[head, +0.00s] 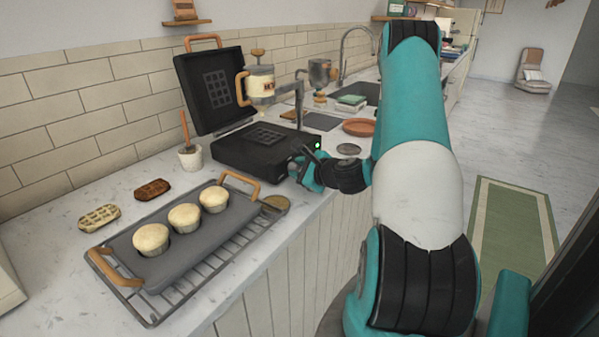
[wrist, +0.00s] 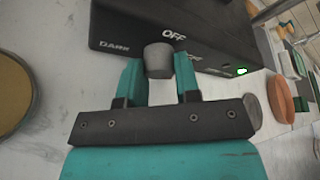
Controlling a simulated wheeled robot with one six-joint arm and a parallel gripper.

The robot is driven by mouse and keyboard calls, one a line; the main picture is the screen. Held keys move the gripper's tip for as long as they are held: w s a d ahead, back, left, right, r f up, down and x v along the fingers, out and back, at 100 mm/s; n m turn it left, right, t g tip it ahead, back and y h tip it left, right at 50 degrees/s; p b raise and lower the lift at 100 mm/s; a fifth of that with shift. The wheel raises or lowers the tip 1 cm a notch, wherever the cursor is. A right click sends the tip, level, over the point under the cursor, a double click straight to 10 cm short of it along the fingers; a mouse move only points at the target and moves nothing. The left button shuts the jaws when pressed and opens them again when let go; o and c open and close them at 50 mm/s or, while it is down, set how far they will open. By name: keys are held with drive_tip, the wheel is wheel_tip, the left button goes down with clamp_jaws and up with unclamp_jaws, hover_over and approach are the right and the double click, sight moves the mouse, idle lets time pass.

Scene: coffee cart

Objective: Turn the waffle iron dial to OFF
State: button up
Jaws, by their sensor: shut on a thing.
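The black waffle iron (head: 258,150) stands on the counter with its lid raised. Its front face shows in the wrist view (wrist: 125,24), with the printed words DARK and OFF and a lit green light (wrist: 242,71). The grey dial (wrist: 158,60) sticks out from that face, below the word OFF. My gripper (wrist: 160,72) is shut on the dial, one teal finger on each side. In the head view my gripper (head: 302,165) is at the front right of the waffle iron, and the dial is hard to make out there. The dial's pointer mark is not visible.
A tray (head: 205,235) with several muffins stands on a wire rack (head: 222,250) left of the gripper. A round brown disc (head: 276,203) lies close by at the counter edge. A terracotta plate (head: 360,127) and a tap (head: 345,60) are farther back.

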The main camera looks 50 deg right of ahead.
drive_tip(key=o, duration=0.9)
